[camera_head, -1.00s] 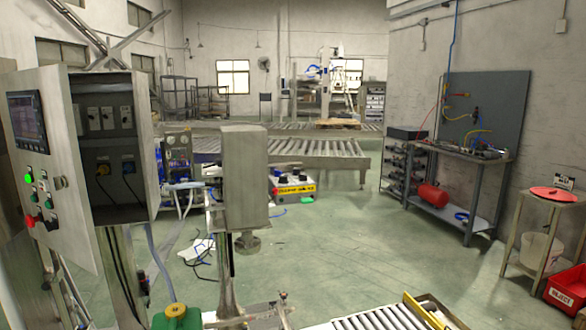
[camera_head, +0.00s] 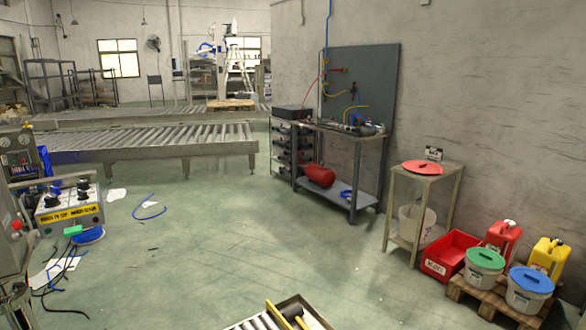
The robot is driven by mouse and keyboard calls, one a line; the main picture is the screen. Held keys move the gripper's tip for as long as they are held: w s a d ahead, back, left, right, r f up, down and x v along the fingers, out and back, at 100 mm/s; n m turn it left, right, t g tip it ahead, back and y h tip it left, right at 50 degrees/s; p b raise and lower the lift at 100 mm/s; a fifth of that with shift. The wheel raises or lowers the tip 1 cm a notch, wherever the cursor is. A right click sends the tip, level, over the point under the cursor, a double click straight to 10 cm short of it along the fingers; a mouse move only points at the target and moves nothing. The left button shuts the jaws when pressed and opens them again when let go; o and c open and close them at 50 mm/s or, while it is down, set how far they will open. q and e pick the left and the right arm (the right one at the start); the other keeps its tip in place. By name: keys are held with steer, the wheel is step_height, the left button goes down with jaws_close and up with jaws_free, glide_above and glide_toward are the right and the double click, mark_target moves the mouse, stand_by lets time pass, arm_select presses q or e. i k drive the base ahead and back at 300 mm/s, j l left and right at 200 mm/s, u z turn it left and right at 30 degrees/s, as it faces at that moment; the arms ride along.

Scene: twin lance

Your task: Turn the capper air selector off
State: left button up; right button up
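I cannot tell for sure which part is the capper air selector. A grey control box (camera_head: 56,217) with black knobs on top and a yellow label strip stands at the left edge of the head view. The label is too small to read surely. Behind it is a panel with round gauges (camera_head: 15,141), cut off by the left edge. A grey machine part with a red button (camera_head: 16,226) is partly in view at the far left. Neither of my grippers shows.
Roller conveyors (camera_head: 160,143) cross the back left. A workbench (camera_head: 340,140) with a red tank stands against the right wall. A small stand (camera_head: 424,172), a red bin (camera_head: 449,256) and lidded buckets (camera_head: 484,265) are at right. Cables and paper lie front left; the middle floor is clear.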

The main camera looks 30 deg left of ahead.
mark_target(54, 189)
steer(key=i+z, duration=0.5)
steer(key=i, duration=1.2)
steer(key=i+u, duration=0.35)
steer(key=i, duration=0.2)
steer(key=i+l+u, duration=0.1)
steer(key=i+u, duration=0.25)
steer(key=i, duration=0.2)
steer(key=i+l+u, duration=0.25)
steer(key=i+u, duration=0.15)
steer(key=i+j+u, duration=0.2)
steer(key=i+u, duration=0.2)
steer(key=i+j+u, duration=0.1)
steer(key=i+u, duration=0.7)
steer(key=i+l+u, duration=0.2)
steer(key=i+u, duration=0.35)
steer(key=i, duration=0.65)
steer(key=i+l+u, duration=0.2)
steer(key=i, duration=0.65)
steer(key=i+j+u, duration=0.2)
steer(key=i+u, duration=0.25)
steer(key=i+j+u, duration=0.1)
steer(key=i+u, duration=0.15)
steer(key=u, duration=0.25)
steer(key=i+l+u, duration=0.1)
steer(key=i+u, duration=0.35)
steer(key=i+l+u, duration=0.2)
steer(key=u, duration=0.25)
steer(key=i, duration=0.1)
